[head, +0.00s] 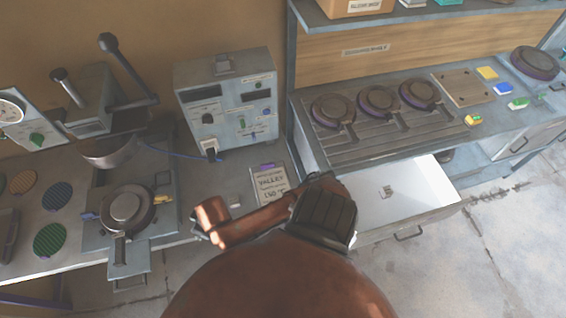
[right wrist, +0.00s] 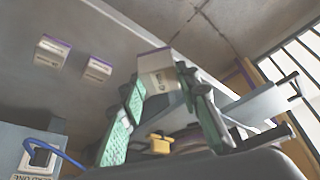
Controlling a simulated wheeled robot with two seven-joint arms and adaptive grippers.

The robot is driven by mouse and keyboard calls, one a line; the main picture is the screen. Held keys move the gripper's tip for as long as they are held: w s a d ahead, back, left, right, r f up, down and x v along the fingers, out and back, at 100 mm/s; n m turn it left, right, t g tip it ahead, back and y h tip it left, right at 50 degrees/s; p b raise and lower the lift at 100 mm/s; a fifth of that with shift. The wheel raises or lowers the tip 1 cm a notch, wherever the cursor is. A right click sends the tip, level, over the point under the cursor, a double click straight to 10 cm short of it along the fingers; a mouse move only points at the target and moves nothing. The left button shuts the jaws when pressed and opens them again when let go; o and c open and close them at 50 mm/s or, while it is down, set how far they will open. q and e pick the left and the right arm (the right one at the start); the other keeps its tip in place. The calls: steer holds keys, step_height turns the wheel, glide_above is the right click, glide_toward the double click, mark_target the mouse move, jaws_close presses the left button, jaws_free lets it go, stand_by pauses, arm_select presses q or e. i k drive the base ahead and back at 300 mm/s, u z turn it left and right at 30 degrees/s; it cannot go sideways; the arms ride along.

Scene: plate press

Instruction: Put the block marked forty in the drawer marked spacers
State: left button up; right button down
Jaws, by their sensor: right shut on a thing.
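My right gripper (right wrist: 160,105) is shut on a pale block (right wrist: 157,78) with a purple top edge, held between its green-padded fingers. Dark marks show on the block's face, but I cannot read them surely. In the head view my right arm reaches left over the bench, and its forearm hides the gripper and the held block. An open white drawer (head: 420,185) is at the right, below the rack bench, with a small grey item (head: 387,192) inside. I cannot read any drawer marking. My left gripper is not in view.
Two other pale blocks (right wrist: 52,50) (right wrist: 97,68) stand on the bench in the right wrist view. A lever press (head: 95,105), a control box (head: 228,100) and a round plate (head: 125,208) are on the left bench. Round plates (head: 333,108) lie on the rack.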

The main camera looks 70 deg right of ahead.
mark_target(412, 197)
steer(key=u, duration=1)
steer(key=k, duration=2.5)
steer(key=z, duration=1.6)
